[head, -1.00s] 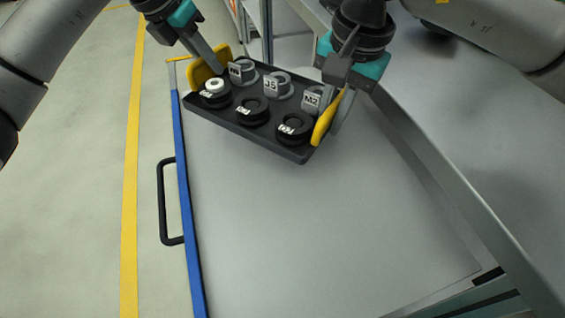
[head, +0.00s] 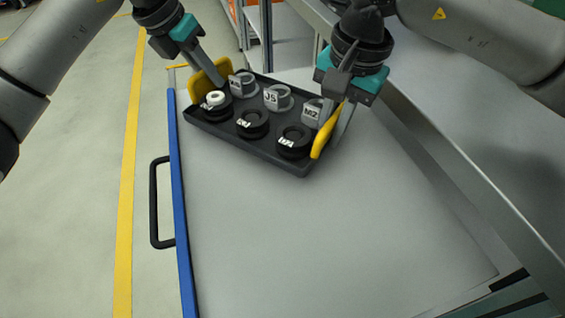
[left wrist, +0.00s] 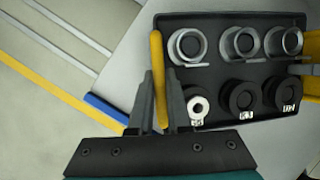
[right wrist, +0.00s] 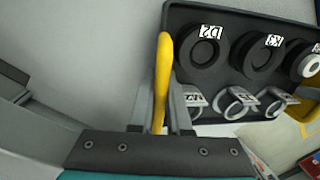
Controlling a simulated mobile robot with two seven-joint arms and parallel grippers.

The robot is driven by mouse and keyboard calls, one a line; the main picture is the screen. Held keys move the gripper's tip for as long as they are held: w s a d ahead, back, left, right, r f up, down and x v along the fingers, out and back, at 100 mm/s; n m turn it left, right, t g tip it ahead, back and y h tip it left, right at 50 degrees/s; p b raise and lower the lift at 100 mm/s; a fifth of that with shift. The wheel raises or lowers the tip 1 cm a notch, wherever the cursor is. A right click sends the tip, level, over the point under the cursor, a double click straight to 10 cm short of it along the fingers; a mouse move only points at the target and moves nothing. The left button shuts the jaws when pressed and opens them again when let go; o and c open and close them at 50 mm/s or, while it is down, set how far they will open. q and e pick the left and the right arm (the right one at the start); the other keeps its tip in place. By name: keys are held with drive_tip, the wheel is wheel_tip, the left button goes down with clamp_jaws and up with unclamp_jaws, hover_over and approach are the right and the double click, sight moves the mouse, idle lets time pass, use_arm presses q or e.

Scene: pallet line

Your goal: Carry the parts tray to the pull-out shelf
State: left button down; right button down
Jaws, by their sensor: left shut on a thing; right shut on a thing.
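The black parts tray (head: 238,144) holds black rings in the near row and grey ring holders with labels in the far row. One black ring carries a small white ring. My left gripper (head: 212,80) is shut on the tray's left yellow handle (left wrist: 157,70). My right gripper (head: 336,122) is shut on its right yellow handle (right wrist: 163,70). The tray is over the far part of the grey pull-out shelf (head: 310,240); I cannot tell whether it touches it. Both wrist views show the handles between the fingers.
The shelf has a blue front edge (head: 182,220) and a black pull handle (head: 154,205) at left. Its near and middle surface is clear. A grey metal bench (head: 480,165) stands along the right. A yellow floor line (head: 127,200) runs at left.

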use_arm(q)
drive_tip(key=shift+w+a, duration=0.15)
drive_tip(key=shift+a, duration=0.05)
use_arm(e)
drive_tip(key=shift+d, duration=0.1)
use_arm(q)
drive_tip(key=c, duration=1.2)
unclamp_jaws()
use_arm(e)
drive_tip(key=c, duration=1.2)
unclamp_jaws()
drive_tip(key=shift+f, duration=0.1)
use_arm(q)
drive_tip(key=o, duration=0.3)
drive_tip(key=shift+d, duration=0.1)
use_arm(e)
drive_tip(key=o, duration=0.3)
use_arm(q)
drive_tip(key=shift+o, duration=0.2)
use_arm(e)
drive_tip(key=shift+r, duration=0.35)
use_arm(q)
drive_tip(key=v, duration=1.2)
use_arm(e)
drive_tip(key=r, duration=0.8)
drive_tip(key=s+d+r, duration=0.1)
drive_tip(key=r, duration=0.2)
drive_tip(key=shift+r, duration=0.4)
